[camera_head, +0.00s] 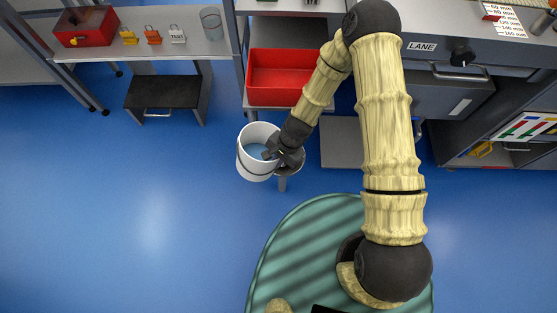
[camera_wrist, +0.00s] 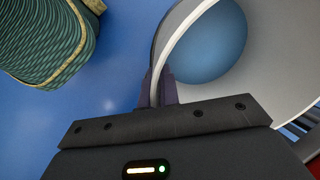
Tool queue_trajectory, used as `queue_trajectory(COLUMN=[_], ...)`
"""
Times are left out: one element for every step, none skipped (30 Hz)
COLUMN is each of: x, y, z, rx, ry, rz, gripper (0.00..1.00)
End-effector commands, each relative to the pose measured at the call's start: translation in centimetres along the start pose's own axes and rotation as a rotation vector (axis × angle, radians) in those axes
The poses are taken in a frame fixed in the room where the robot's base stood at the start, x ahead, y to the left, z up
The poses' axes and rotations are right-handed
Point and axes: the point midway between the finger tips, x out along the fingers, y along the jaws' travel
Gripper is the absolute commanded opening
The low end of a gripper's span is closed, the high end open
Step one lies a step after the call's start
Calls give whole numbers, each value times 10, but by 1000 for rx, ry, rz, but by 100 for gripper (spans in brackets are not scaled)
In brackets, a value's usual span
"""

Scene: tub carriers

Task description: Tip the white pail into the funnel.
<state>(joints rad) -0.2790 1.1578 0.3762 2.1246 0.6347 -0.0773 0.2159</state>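The white pail (camera_head: 257,152) is held off to the left of my arm in the head view, with its open top facing up toward the camera and blue contents inside. My gripper (camera_head: 284,153) is at the pail's right rim. In the wrist view, the two fingers (camera_wrist: 158,90) sit on either side of the pail's wall (camera_wrist: 265,85), shut on it. A grey round piece with a short stem (camera_head: 282,184) shows just right of the pail, partly hidden under my gripper. It may be the funnel; I cannot tell for sure.
A red tray (camera_head: 275,98) sits on a shelf behind the pail. A bench (camera_head: 140,38) at the back left bears a red box, small padlock-like items and a clear cup. A dark stool (camera_head: 163,93) stands under it. The blue floor to the left is clear.

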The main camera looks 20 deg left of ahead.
Motion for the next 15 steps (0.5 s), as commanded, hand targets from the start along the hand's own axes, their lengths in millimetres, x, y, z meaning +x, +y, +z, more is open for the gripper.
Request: queue_trajectory(x=[2, 3, 3, 4, 4, 5, 6, 6, 7, 8, 8, 9, 10, 10, 11], y=[0, 0, 0, 0, 0, -1, -1, -1, 0, 0, 0, 0, 0, 0, 0], z=[-1, -1, -1, -1, -1, -1, -1, -1, -1, -1, -1, -1, 0, -1, -1], rx=[1, 1, 1, 2, 2, 2, 2, 3, 4, 5, 5, 5, 5, 5, 6], ry=[-9, -15, -23, -30, -36, -44, -50, -56, -64, -71, -77, -85, -91, -97, -106], rz=[-7, -10, -13, -16, -19, -24, -26, -29, -32, -34, -37, -40, -43, -46, -50], gripper=[0, 0, 0, 0, 0, 0, 0, 0, 0, 0, 0, 0, 0, 0, 0])
